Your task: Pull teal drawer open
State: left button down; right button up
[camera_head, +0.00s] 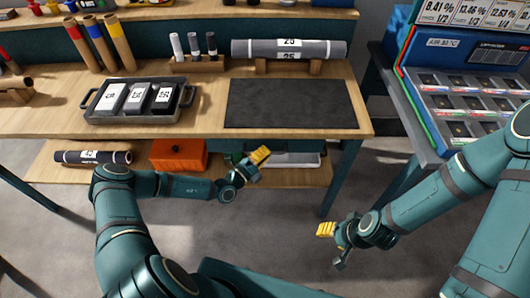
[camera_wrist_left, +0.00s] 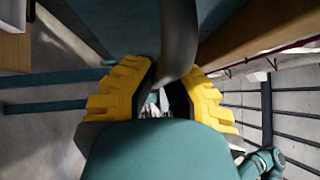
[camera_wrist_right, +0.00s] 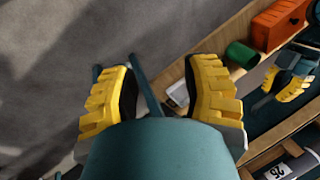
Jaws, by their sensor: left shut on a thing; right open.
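My left gripper (camera_head: 258,156) is just below the front edge of the wooden workbench. In the left wrist view, its yellow fingers (camera_wrist_left: 168,85) are shut on a dark curved bar, the handle (camera_wrist_left: 178,35). A teal surface (camera_wrist_left: 115,20), apparently the drawer front, lies right behind the handle. The drawer is hidden under the bench top in the head view, so I cannot tell how far it is out. My right gripper (camera_head: 334,240) is open and empty over the floor, apart from the bench. Its spread fingers (camera_wrist_right: 165,90) show in the right wrist view.
The workbench (camera_head: 205,123) carries a black tray (camera_head: 95,108), a dark mat (camera_head: 250,115) and a grey roll (camera_head: 290,49). An orange box (camera_head: 178,154) and a dark roll (camera_head: 92,157) lie on the lower shelf. A side table with a blue display (camera_head: 460,65) stands right.

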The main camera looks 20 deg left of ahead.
pick_arm(q)
jog(key=s+d+p, duration=0.3)
jog(key=s+p, duration=0.1)
jog(key=s, duration=0.7)
jog(key=s+d+p, duration=0.3)
jog(key=s, duration=0.8)
jog(key=shift+s+d+r+p, duration=0.15)
jog(key=shift+s+d+p, duration=0.1)
jog(key=shift+d+p, duration=0.15)
jog(key=c, duration=1)
grip_release()
jog(key=shift+a, duration=0.1)
jog(key=v, duration=1.2)
